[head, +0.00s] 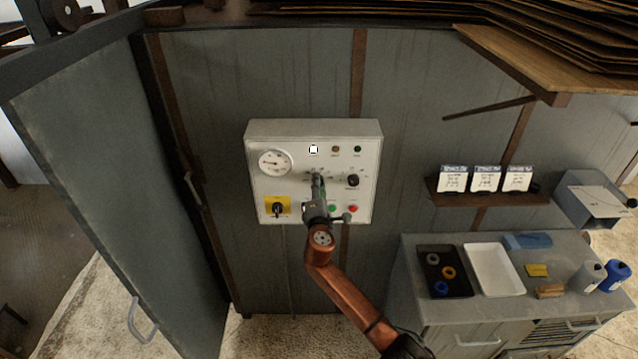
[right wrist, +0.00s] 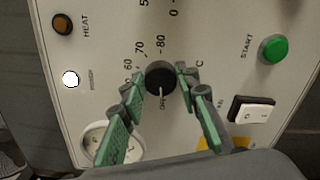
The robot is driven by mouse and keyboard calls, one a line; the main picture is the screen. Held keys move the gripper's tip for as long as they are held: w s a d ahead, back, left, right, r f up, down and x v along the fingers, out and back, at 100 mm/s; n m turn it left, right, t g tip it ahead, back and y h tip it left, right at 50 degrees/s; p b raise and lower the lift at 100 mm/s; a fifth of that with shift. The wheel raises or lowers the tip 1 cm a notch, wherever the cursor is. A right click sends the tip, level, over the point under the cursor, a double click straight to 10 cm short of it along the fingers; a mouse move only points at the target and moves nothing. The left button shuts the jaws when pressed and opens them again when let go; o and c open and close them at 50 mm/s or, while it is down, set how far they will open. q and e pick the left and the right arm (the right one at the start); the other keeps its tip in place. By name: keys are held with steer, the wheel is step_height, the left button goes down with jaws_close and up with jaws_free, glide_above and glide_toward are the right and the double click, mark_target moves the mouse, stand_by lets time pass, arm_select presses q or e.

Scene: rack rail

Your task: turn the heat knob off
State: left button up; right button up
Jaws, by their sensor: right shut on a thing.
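A black round knob (right wrist: 160,76) with a white pointer line sits on the pale control panel (head: 260,185). A temperature scale in °C surrounds it. In the head view the right gripper (head: 318,184) covers this knob. My left gripper is not in view.
The panel also carries a round gauge (head: 275,162), another black knob (head: 353,180), a yellow-backed switch (head: 277,207), a green button (right wrist: 274,48) and a white rocker switch (right wrist: 251,110). A bench (head: 420,290) with trays and bottles stands right. A grey door (head: 110,180) stands left.

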steer(key=shift+a+f+n, duration=0.1)
steer(key=shift+f+n, duration=0.05)
steer(key=shift+n, duration=0.35)
steer(key=o, duration=1.1)
steer(key=shift+o, duration=0.3)
steer(key=shift+s, duration=0.1)
steer(key=s, duration=1.2)
steer(key=shift+w, duration=0.1)
